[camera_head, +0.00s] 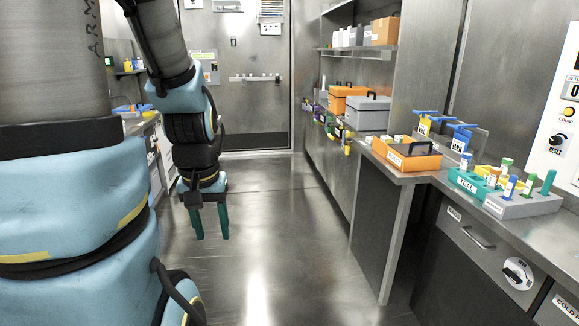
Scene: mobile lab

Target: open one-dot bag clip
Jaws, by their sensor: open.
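My gripper (209,221) hangs in the air over the open floor, left of the picture's middle. Its two teal fingers point down and stand apart with nothing between them. Several small coloured items, purple, green and yellow among them (330,125), sit along the front edge of the far right counter. They may be clips, but they are too small to tell. No dot marking can be read, so I cannot pick out the one-dot bag clip. My gripper is well away from these items, to their left and lower in the picture.
An orange box (344,98) and a grey box (367,113) stand on the far right counter. Nearer are an orange tray (402,158), a teal rack (468,184) and a grey rack (520,206) with coloured tubes. The floor (275,215) between the counters is clear.

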